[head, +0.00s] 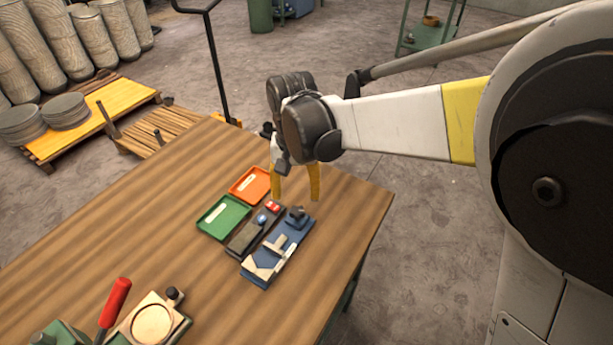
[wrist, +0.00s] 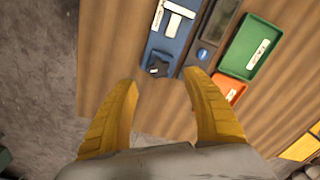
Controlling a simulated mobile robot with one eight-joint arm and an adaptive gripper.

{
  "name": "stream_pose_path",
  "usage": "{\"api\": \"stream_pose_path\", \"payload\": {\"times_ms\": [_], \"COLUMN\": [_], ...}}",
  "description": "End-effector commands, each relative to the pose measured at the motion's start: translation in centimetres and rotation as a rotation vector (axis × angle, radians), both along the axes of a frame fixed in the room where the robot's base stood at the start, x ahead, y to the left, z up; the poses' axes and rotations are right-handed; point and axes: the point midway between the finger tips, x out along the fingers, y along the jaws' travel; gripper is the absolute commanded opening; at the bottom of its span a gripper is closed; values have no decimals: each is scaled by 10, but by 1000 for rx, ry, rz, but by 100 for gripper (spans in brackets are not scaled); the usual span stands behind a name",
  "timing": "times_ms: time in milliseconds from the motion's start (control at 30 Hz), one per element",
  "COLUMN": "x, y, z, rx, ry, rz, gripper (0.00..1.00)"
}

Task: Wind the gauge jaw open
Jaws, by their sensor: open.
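The gauge (head: 270,258) is a blue block with pale jaw pieces on the wooden table. A dark star-shaped knob (head: 297,214) stands at its far end. In the wrist view the blue gauge (wrist: 172,38) lies above the fingertips, with the dark knob (wrist: 157,67) at its near end. My gripper (head: 296,196) is open and empty, with yellow fingers pointing down near the knob end. In the wrist view my gripper (wrist: 165,78) has its fingers wide apart, and the knob lies a little beyond the left fingertip. No contact shows, and the exact height is unclear.
Beside the gauge lies a dark device (head: 245,236) with blue and red buttons. A green tray (head: 220,217) and an orange tray (head: 250,185) lie beyond it. A red-handled tool (head: 115,302) and a pale fixture (head: 150,320) stand at the near left. The table's left part is clear.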

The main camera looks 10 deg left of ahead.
Motion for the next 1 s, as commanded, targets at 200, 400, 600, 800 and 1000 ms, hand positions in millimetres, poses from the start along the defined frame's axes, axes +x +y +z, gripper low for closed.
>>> {"api": "stream_pose_path", "payload": {"times_ms": [200,400,600,800,1000], "x": [0,1,0,0,0], "y": [0,0,0,-1,-1], "z": [-47,-69,-73,-72,-72], "rx": [0,0,0,0,0], "ry": [-1,-1,-1,-1,-1], "rz": [0,0,0,0,0], "gripper": [58,58,58,44,5]}}
